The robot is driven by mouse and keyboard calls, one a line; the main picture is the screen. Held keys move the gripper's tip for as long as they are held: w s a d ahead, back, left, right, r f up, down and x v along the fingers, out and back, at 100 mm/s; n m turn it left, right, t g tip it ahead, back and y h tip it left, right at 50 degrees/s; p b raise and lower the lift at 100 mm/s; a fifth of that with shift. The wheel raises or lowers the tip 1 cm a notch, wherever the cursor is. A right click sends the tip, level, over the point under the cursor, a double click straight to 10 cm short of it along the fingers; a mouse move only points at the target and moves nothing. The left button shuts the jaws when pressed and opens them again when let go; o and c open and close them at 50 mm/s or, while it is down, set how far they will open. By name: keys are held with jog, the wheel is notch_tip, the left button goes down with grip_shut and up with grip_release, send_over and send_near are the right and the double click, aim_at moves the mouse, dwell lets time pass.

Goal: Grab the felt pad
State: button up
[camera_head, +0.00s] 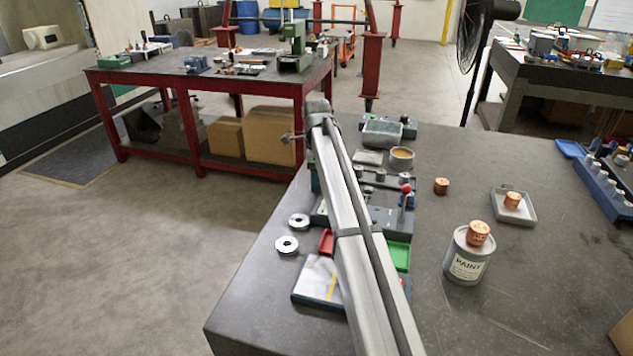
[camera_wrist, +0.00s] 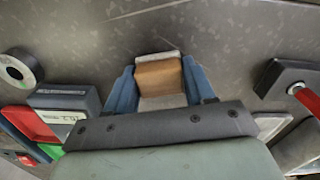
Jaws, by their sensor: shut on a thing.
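In the wrist view, a tan-brown block with a pale strip along its far edge, which I take to be the felt pad (camera_wrist: 159,78), sits between the two blue fingers of my gripper (camera_wrist: 160,82). The fingers touch it on both sides and are shut on it. Grey tabletop shows beyond the pad. Whether the pad is clear of the surface below cannot be told. In the head view, my arm runs up the middle of the picture, and neither the fingers nor the pad can be made out there.
In the wrist view, a steel ring (camera_wrist: 18,68), a gauge box (camera_wrist: 65,98) and a red tray (camera_wrist: 30,124) lie left; a dark block (camera_wrist: 287,82) lies right. In the head view, a paint can (camera_head: 468,262) with a copper piece (camera_head: 478,233) on top stands right of my arm.

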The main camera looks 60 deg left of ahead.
jog(key=c, duration=0.5)
jog(key=shift+o, duration=0.2)
jog(key=shift+r, duration=0.15)
